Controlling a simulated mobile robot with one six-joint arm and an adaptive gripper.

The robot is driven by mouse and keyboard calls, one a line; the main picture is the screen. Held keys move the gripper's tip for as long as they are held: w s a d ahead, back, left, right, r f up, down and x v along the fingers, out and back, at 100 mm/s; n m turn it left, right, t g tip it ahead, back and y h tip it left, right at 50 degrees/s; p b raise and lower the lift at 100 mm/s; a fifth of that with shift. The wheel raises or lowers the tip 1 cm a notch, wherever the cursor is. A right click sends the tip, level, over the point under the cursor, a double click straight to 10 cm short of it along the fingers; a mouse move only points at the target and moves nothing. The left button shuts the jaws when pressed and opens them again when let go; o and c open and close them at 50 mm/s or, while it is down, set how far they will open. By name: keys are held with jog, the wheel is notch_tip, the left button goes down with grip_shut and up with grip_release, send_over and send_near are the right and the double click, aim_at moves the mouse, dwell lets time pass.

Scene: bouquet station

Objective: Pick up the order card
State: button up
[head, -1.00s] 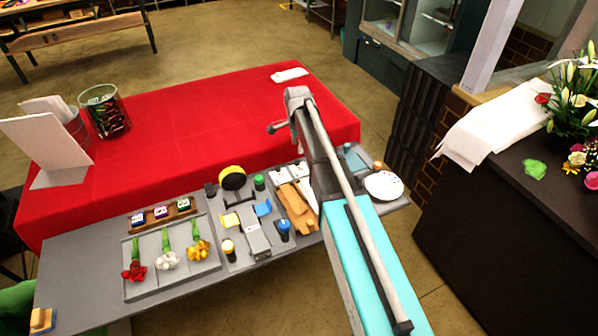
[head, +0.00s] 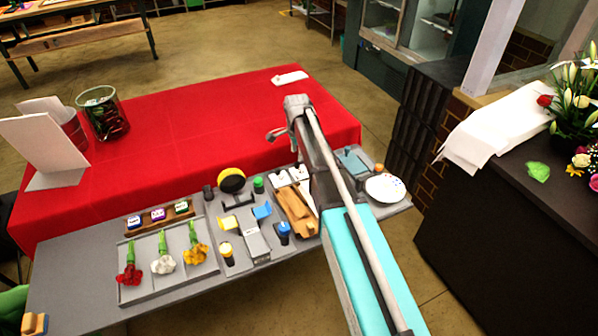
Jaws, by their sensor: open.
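No card can be surely told as the order card. Two small white cards (head: 281,176) lie side by side at the back of the grey bench, just left of my arm. My gripper (head: 273,135) hangs from the far end of my arm, over the front part of the red cloth. It is small in the view, looks open and holds nothing that I can see. It is above and beyond the white cards, apart from them. My arm hides part of the bench right of the cards.
The grey bench (head: 80,262) carries a flower tray (head: 140,292), a wooden block rack (head: 131,232), brown wooden pieces (head: 297,212) and a white dish (head: 385,188). A glass jar (head: 104,118) and upright white boards (head: 38,142) stand on the red-covered table (head: 200,130), whose middle is clear.

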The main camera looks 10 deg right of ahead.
aim_at(297, 162)
jog(key=shift+f+b, duration=2)
jog(key=shift+f, duration=0.2)
grip_shut()
